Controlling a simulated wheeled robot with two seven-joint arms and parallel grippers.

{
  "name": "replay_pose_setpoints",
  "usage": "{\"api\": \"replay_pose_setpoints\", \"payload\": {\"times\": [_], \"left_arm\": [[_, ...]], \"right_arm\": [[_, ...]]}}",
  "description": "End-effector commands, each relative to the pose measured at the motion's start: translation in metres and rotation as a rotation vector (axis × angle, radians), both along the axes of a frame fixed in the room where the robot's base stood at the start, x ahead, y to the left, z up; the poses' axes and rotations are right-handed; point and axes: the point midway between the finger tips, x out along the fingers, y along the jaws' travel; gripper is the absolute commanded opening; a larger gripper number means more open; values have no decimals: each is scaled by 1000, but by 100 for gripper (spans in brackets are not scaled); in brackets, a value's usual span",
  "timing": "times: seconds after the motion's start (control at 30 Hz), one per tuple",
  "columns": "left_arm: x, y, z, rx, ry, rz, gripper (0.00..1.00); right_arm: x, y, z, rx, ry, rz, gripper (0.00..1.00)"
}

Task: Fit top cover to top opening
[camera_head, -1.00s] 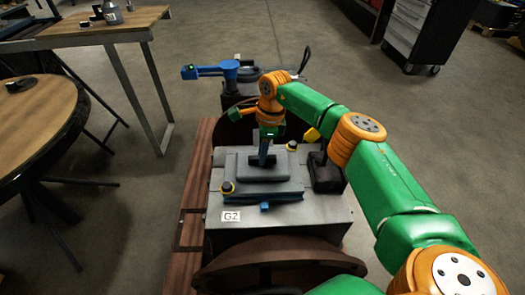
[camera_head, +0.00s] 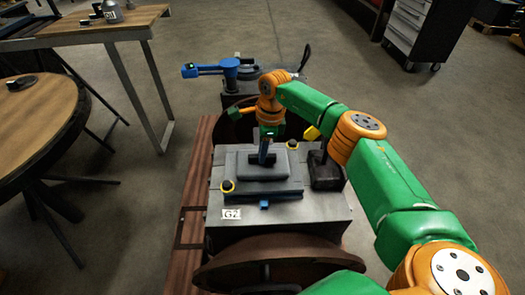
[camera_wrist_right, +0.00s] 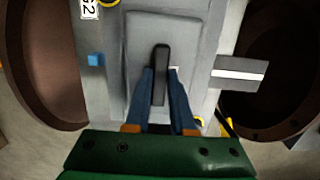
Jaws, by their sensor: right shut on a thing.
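The top cover (camera_head: 276,172) is a grey stepped plate with a dark upright handle. It lies flat on top of the grey G2 housing (camera_head: 275,238), over the place of the top opening, which is hidden beneath it. My right gripper (camera_head: 265,158) points down at the cover and is shut on its handle. In the right wrist view the two blue fingers (camera_wrist_right: 162,85) stand on both sides of the dark handle (camera_wrist_right: 160,65). I cannot tell whether the cover is fully seated. My left gripper is not in view.
Yellow-ringed knobs (camera_head: 227,186) stand at the cover's corners, and a blue tab (camera_head: 264,205) is at the front. A dark block (camera_head: 325,172) sits right of the cover. A blue-armed device (camera_head: 225,68) stands behind. A round table (camera_head: 40,120) is at left.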

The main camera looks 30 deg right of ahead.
Motion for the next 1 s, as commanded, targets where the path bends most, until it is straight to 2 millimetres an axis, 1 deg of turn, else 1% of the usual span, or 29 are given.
{"api": "replay_pose_setpoints", "payload": {"times": [1.0], "left_arm": [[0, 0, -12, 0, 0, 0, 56]], "right_arm": [[0, 0, -17, 0, -1, 1, 0]]}}
